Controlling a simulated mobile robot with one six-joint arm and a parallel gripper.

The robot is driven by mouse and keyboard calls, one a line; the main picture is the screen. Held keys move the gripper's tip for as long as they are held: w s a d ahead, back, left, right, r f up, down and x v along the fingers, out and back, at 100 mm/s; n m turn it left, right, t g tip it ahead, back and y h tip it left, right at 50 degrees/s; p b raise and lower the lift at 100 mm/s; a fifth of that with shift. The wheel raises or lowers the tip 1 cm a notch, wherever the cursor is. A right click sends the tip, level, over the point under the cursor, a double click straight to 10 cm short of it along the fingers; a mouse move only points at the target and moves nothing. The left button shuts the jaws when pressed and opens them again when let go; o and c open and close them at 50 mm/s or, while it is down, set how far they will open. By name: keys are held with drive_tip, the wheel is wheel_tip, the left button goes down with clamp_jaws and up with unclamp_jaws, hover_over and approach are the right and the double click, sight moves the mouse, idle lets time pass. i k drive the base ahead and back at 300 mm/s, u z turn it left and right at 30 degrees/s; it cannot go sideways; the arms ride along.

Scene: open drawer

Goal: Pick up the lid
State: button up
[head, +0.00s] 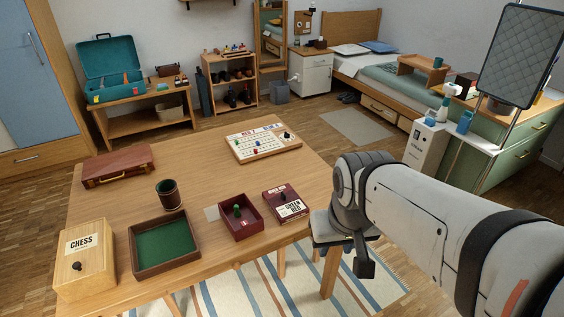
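A flat dark red lid (292,209) with a white label and a small dark knob lies on the wooden table near its right front edge. Beside it on the left, apart from it, is an open dark red box (254,222) with a green piece (237,210) inside. My arm comes in from the right. A dark part at its end, which seems to be my gripper (364,264), hangs off the table's right edge, apart from the lid. Its fingers are not clear, so I cannot tell whether it is open or shut.
The table (210,187) also bears a wooden chess box (92,280) with a knob, a green-lined tray (137,266), a dark cup (169,194), a brown case (118,166) and a game board (264,142). The table's middle is mostly clear.

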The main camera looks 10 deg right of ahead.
sight(286, 204)
drive_tip(key=u, duration=0.2)
drive_tip(key=i, duration=0.85)
drive_tip(key=z, duration=0.1)
